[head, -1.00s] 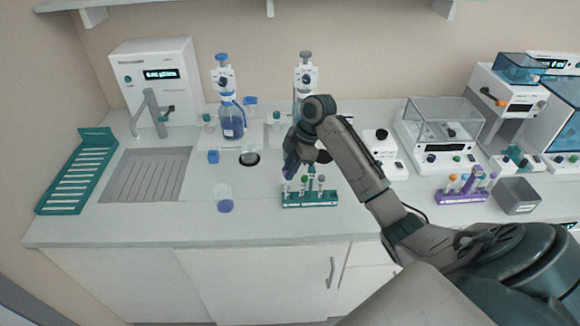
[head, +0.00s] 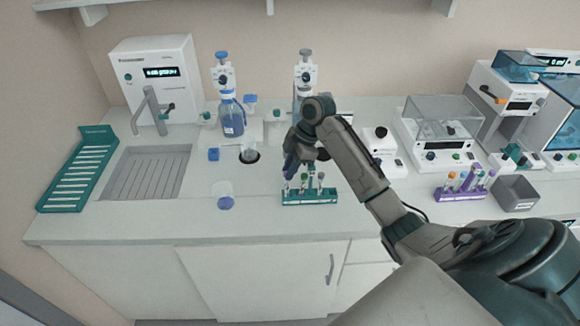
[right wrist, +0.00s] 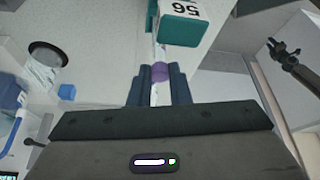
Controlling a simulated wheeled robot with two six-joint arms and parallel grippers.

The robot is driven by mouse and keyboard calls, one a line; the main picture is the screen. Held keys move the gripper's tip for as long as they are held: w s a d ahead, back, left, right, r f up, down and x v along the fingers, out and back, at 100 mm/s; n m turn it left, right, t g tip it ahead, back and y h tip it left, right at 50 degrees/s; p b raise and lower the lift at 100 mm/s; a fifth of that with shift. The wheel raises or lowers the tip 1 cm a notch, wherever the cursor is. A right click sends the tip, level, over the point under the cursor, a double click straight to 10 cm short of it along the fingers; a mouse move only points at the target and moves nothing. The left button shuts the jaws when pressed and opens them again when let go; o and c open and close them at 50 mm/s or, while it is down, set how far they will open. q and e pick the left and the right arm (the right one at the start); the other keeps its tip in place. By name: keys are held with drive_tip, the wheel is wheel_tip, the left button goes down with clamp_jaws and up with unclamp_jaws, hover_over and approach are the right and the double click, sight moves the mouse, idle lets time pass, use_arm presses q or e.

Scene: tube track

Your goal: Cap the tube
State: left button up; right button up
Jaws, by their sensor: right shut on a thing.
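A teal rack (head: 310,198) with several capped tubes stands on the counter, and its end labelled 56 also shows in the right wrist view (right wrist: 180,27). My right gripper (head: 290,172) is above the left end of the rack. In the right wrist view its two fingers (right wrist: 158,82) are shut on a purple cap (right wrist: 158,70). A thin clear tube (right wrist: 153,45) runs in line with the cap, beside the rack's end. I cannot tell whether the cap is seated on it. A dark arm tip, probably my left gripper (right wrist: 275,46), shows small at the right there.
A purple rack (head: 460,195) and a grey bin (head: 516,194) stand at the right. A blue-liquid bottle (head: 231,122) stands behind, and a sink (head: 145,175) is at the left. The counter front left of the teal rack is mostly clear.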

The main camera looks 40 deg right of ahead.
drive_tip(key=shift+f+p, duration=0.3)
drive_tip(key=shift+p, duration=0.4)
idle(1.6)
drive_tip(key=shift+f, duration=0.35)
idle(0.7)
drive_tip(key=o, duration=0.8)
drive_tip(key=shift+b+v, duration=1.45)
drive_tip(key=shift+v, duration=4)
